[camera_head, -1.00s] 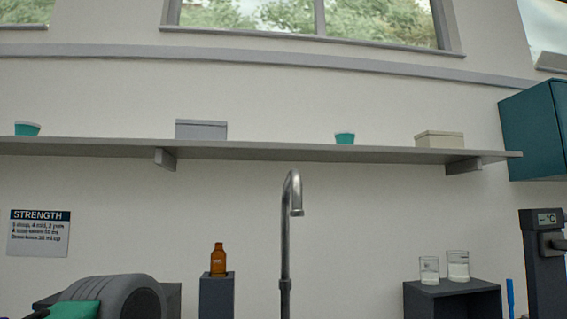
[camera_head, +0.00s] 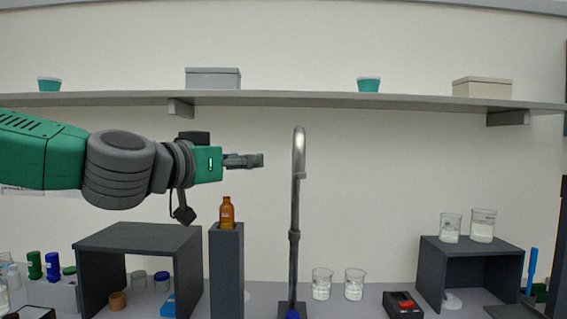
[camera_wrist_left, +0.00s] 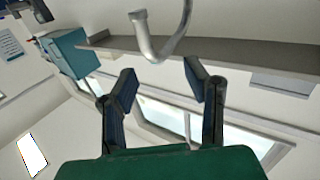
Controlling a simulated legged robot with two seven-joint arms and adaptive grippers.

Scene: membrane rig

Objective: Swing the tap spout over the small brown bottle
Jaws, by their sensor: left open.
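The tap spout (camera_head: 299,150) is a grey metal gooseneck on a tall upright pipe in the middle of the head view. The small brown bottle (camera_head: 227,213) stands upright on a narrow dark pedestal (camera_head: 227,270) to the left of the tap. My left gripper (camera_head: 260,160) reaches in from the left above the bottle, its fingertips left of the spout with a gap between. In the left wrist view the left gripper (camera_wrist_left: 160,82) is open and empty, and the spout's curved end (camera_wrist_left: 150,45) shows beyond the fingers. My right gripper is not in view.
A dark open-sided stand (camera_head: 138,236) is below my left arm. Two beakers (camera_head: 338,284) stand right of the tap base. Another dark stand (camera_head: 470,256) with two beakers is at the right. A long shelf (camera_head: 330,98) runs along the wall above.

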